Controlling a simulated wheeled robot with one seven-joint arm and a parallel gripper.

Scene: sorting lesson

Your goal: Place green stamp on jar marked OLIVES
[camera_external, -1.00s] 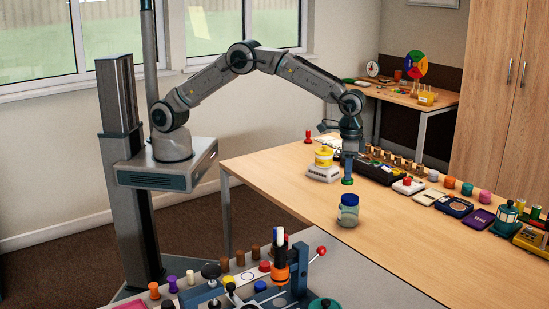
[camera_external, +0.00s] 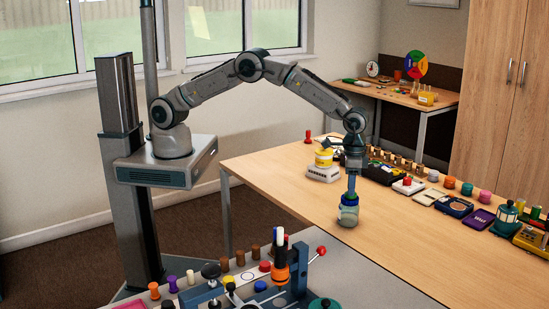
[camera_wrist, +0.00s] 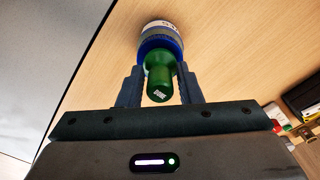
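The green stamp (camera_wrist: 159,82) is upright between the two fingers of my gripper (camera_wrist: 160,72), which looks closed on its handle. The stamp's far end meets the blue lid (camera_wrist: 160,44) of a jar, or is very near it; exact contact is hard to tell. The jar (camera_external: 348,216) stands on the wooden table, pale-bodied with a blue lid, directly under my gripper (camera_external: 350,192). Part of its label (camera_wrist: 160,25) shows in the wrist view, but I cannot read the word fully. The fingers hide part of the stamp in the external view.
A yellow-topped pot on a white stand (camera_external: 323,172) is behind the jar, to the left. Stamps, pads and small devices line the table's far right edge. A grey bench (camera_external: 380,287) with coloured pegs is in front. The tabletop right of the jar is clear.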

